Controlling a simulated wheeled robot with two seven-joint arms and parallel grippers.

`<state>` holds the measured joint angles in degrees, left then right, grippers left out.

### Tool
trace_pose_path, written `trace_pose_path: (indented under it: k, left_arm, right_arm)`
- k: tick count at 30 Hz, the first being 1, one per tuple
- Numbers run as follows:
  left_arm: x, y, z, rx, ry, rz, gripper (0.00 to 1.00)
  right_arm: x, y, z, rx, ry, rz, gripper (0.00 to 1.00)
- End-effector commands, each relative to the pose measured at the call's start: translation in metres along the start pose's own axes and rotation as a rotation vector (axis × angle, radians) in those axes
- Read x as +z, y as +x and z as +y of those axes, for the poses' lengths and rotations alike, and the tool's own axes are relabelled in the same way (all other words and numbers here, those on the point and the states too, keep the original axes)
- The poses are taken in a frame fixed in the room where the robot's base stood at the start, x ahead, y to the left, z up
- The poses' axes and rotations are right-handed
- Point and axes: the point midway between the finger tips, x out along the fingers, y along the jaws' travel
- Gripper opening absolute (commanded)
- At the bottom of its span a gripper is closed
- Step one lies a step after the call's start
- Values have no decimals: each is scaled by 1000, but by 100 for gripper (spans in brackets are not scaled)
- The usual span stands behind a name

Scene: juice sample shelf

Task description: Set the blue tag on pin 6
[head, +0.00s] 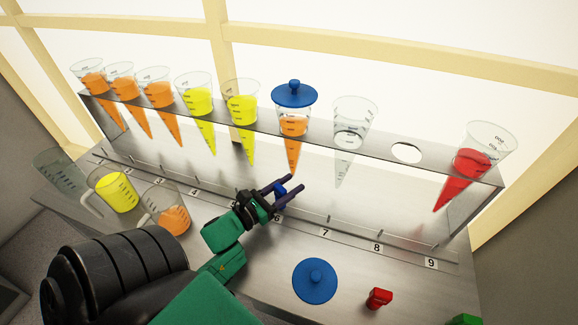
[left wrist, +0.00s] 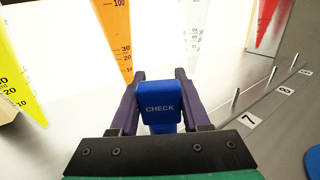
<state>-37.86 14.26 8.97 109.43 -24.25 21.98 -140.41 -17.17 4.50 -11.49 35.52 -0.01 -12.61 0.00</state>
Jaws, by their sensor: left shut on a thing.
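My left gripper (head: 289,190) is shut on the blue tag (head: 280,190), holding it near the number 6 label (head: 277,217) on the shelf's front strip. In the left wrist view the tag (left wrist: 160,100) reads "CHECK" and sits between the two dark fingers (left wrist: 160,92). Pin 6 is hidden behind the gripper and tag, so I cannot tell whether the tag touches it. The orange cone (head: 292,128) with a blue lid (head: 294,95) hangs behind the tag. My right gripper is not in view.
A rack (head: 440,163) holds several cones; one hole (head: 406,152) is empty. Pins stand by labels 7 (head: 325,232) and 8 (head: 378,247). A loose blue lid (head: 315,282), a red tag (head: 378,298) and a green object (head: 465,320) lie in front. Jugs (head: 115,190) stand left.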

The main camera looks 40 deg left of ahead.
Motion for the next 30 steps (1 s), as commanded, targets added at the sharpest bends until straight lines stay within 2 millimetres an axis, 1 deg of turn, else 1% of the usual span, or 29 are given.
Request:
trace_pose_path:
  k: [10, 14, 15, 17, 18, 26, 30]
  left_arm:
    - [-9, 0, 0, 0, 0, 0, 0]
    - [-7, 0, 0, 0, 0, 0, 0]
    - [-7, 0, 0, 0, 0, 0, 54]
    - [-7, 0, 0, 0, 0, 0, 77]
    - [-7, 0, 0, 0, 0, 0, 82]
    - [-8, 0, 0, 0, 0, 1, 82]
    - [-9, -9, 0, 2, -2, 2, 82]
  right_arm:
    - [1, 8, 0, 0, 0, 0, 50]
    - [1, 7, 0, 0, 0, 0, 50]
    - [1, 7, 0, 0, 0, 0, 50]
    - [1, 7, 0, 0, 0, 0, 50]
    - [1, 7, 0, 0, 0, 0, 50]
    - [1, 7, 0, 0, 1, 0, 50]
    - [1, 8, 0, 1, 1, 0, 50]
